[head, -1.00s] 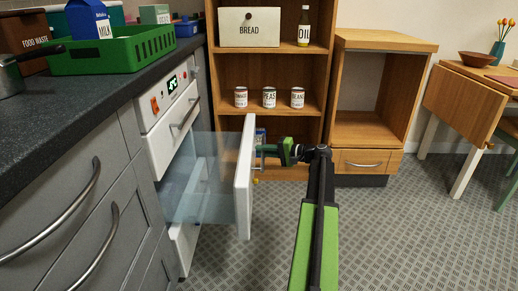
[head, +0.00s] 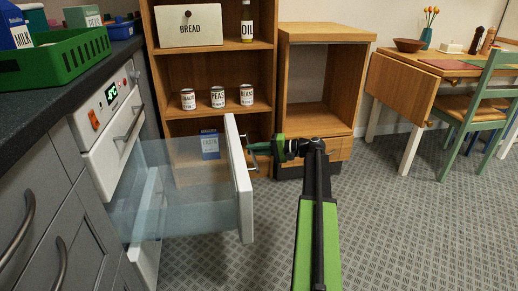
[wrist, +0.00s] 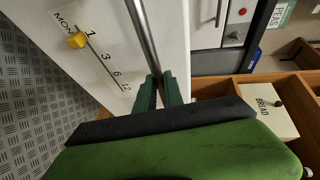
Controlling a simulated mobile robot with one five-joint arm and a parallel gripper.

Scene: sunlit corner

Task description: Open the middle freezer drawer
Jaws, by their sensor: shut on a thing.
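The middle freezer drawer stands pulled well out from the freezer. Its white front (head: 238,185) is seen nearly edge-on, with clear sides (head: 180,190) behind it. My gripper (head: 257,148) is at the outer face of this front. In the wrist view, my gripper's green fingers (wrist: 160,88) are shut around the metal bar handle (wrist: 143,35). The white front (wrist: 100,45) there bears a month scale and a yellow slider (wrist: 77,40). The freezer's control panel (head: 105,105) is above the drawer.
Grey cupboards (head: 55,225) and a dark worktop (head: 60,90) with a green crate (head: 60,60) line the left. A wooden shelf (head: 210,112) with tins and a bread box (head: 190,27) stands behind the drawer. Patterned floor (head: 400,220) is clear at right.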

